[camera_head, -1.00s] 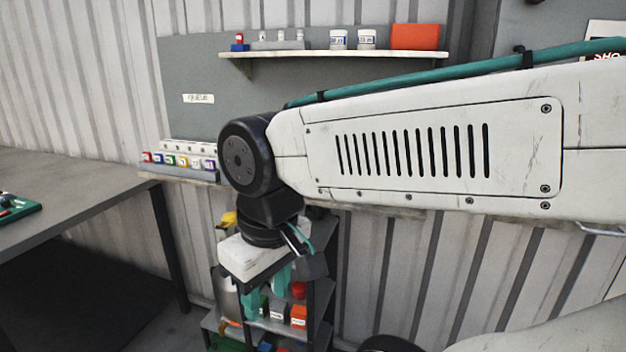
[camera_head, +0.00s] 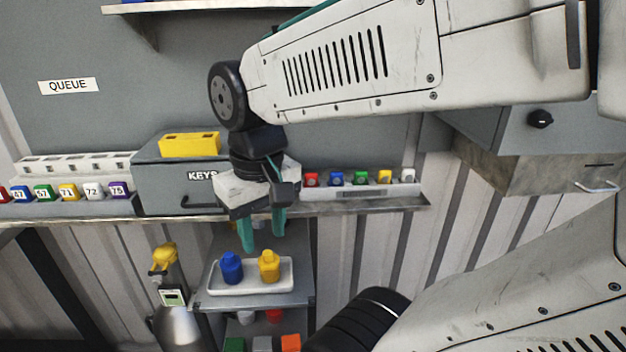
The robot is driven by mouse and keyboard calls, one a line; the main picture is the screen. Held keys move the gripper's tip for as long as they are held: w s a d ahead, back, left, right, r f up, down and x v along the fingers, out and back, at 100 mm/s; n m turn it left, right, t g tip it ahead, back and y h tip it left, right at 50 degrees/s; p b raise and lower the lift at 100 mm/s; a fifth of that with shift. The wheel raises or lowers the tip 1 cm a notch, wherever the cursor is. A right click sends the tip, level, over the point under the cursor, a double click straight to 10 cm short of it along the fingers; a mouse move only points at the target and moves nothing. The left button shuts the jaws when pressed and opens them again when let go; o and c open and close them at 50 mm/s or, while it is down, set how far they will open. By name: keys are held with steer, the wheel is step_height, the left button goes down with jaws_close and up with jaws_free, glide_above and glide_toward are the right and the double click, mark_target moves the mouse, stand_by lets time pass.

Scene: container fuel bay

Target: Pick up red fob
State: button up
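A small red fob (camera_head: 312,180) is at the left end of the white rack (camera_head: 355,192) on the wall shelf, right of my gripper. Blue, green, yellow and white fobs stand to its right. Another red piece (camera_head: 3,194), cut off by the left picture edge, is at the end of a second row of numbered tags. My gripper (camera_head: 262,232) points down in front of the shelf, with its two teal fingers apart and nothing seen between them. It is left of the red fob in the right rack and does not touch it.
A grey KEYS box (camera_head: 180,178) with a yellow block (camera_head: 190,144) on top stands on the shelf (camera_head: 200,218). Below, a tray (camera_head: 285,285) holds a blue bottle (camera_head: 231,268) and a yellow bottle (camera_head: 269,266). A grey cabinet (camera_head: 560,135) hangs at right.

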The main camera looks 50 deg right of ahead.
steer(key=w+d+m+g, duration=0.1)
steer(key=w+d+m, duration=0.2)
steer(key=d+m, duration=0.3)
steer(key=w+d+m, duration=0.4)
steer(key=d+m, duration=0.1)
steer(key=d, duration=0.3)
step_height(320, 180, up, 2)
steer(key=m, duration=1.4)
glide_above(311, 173)
steer(key=shift+s+d, duration=0.2)
steer(key=shift+s, duration=0.05)
steer(key=shift+f, duration=0.2)
steer(key=f, duration=0.7)
steer(key=shift+w+a+f, duration=0.1)
steer(key=shift+w+f, duration=0.05)
steer(key=shift+w, duration=0.1)
jaws_close()
